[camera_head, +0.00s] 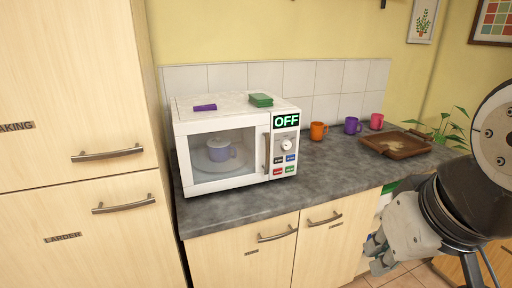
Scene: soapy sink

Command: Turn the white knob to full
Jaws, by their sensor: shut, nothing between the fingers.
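The white knob (285,145) is on the right-hand panel of a white microwave (220,192). A display (286,121) above the knob reads OFF in green. Coloured buttons (284,165) sit below the knob. The knob's exact pointer direction is too small to tell. My gripper (374,257) is at the lower right, in front of and below the counter's front edge, well apart from the knob. It is shut and empty.
The microwave door is shut, with a purple mug (219,149) inside. A purple block (205,107) and a green sponge (261,100) lie on top. Orange, purple and pink mugs and a brown tray (372,148) stand right on the grey counter (330,170). A tall cupboard (75,90) borders the left.

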